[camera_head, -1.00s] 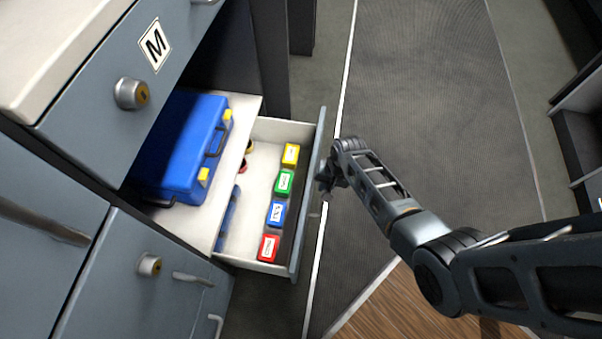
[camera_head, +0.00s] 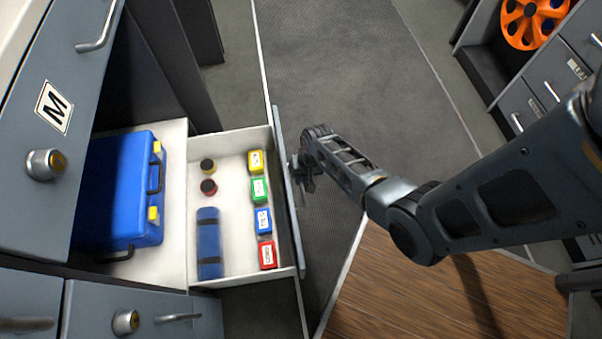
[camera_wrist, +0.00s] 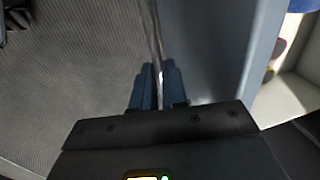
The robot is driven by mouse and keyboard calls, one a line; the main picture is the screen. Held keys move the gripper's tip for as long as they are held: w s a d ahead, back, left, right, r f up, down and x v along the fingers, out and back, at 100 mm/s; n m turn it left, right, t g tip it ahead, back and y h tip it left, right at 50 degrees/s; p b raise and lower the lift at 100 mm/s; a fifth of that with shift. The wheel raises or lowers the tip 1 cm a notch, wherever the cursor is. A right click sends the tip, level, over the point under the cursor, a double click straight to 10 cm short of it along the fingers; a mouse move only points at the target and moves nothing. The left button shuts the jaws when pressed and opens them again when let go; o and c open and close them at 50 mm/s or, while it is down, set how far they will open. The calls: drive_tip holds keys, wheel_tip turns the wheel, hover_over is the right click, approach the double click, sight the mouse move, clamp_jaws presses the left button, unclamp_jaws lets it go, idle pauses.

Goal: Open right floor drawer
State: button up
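The floor drawer (camera_head: 232,145) stands pulled out, low to the floor, with its inside showing. It holds a blue roll (camera_head: 208,240), two small round items and several small coloured boxes (camera_head: 264,220). My gripper (camera_head: 300,168) is at the outer face of the drawer front (camera_head: 286,170). In the wrist view my gripper (camera_wrist: 158,86) has its two fingers close together on either side of the thin metal drawer handle (camera_wrist: 157,40). The drawer front (camera_wrist: 220,50) shows to their right. The exact contact on the handle is partly hidden.
A blue case (camera_head: 120,195) sits on a white shelf left of the drawer. More drawers and an orange wheel (camera_head: 533,20) are at the right. Dark floor matting (camera_head: 350,70) lies clear beyond the drawer.

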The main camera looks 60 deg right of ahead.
drive_tip(key=o, duration=0.5)
drive_tip(key=r+p, duration=0.1)
drive_tip(key=r, duration=0.1)
drive_tip(key=r+p, duration=0.1)
drive_tip(key=r, duration=0.2)
drive_tip(key=s+r+p, duration=0.1)
drive_tip(key=r, duration=0.1)
drive_tip(key=shift+d+r, duration=0.35)
drive_tip(key=shift+d, duration=0.05)
